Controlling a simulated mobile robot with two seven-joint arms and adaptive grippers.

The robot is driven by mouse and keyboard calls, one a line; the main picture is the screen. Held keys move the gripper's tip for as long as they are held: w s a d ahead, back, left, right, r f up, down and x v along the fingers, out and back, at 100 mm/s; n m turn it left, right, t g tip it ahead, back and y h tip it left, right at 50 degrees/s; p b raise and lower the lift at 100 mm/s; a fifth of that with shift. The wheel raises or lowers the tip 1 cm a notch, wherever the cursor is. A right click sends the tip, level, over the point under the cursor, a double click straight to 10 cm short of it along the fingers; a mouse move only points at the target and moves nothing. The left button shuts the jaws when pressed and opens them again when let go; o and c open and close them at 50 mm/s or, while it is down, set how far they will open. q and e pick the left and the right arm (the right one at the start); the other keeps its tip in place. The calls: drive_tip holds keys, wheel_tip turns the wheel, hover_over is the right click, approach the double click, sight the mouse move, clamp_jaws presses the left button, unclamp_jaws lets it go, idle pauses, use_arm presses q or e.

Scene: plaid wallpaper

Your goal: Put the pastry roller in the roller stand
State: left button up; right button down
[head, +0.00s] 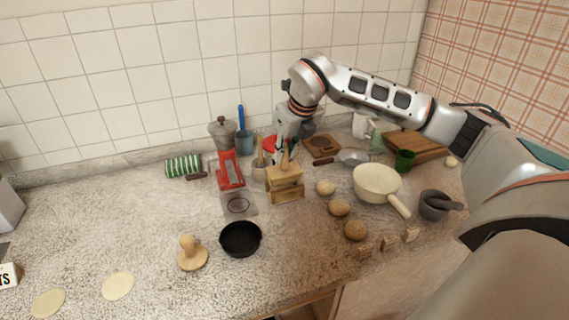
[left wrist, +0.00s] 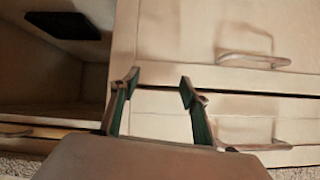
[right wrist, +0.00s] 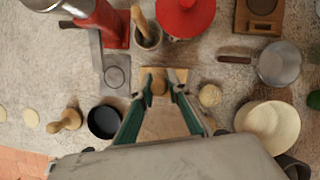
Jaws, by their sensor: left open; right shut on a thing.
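My right gripper (head: 284,147) is shut on the pastry roller (head: 285,160), seen as a wooden upright handle below the fingers. In the right wrist view the roller (right wrist: 158,84) shows as a brown wooden end between the fingertips. The wooden roller stand (head: 286,194) is on the counter directly below the gripper; its pale top edge also shows in the right wrist view (right wrist: 181,74). The roller's lower part is hard to tell from the stand, and I cannot tell whether they touch. My left gripper (left wrist: 157,82) is open and empty, facing cabinet drawers; it is outside the head view.
A black pan (head: 240,239) and a wooden press (head: 192,257) are in front. Potatoes (head: 339,208) and a cream pan (head: 375,184) are to the right.

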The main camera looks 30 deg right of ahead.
sight(287, 158)
drive_tip(key=shift+f, duration=1.85)
drive_tip(key=shift+f, duration=0.15)
drive_tip(key=c, duration=1.9)
unclamp_jaws()
drive_tip(key=v, duration=1.2)
drive_tip(key=shift+b, duration=0.4)
drive_tip(key=shift+a, duration=0.1)
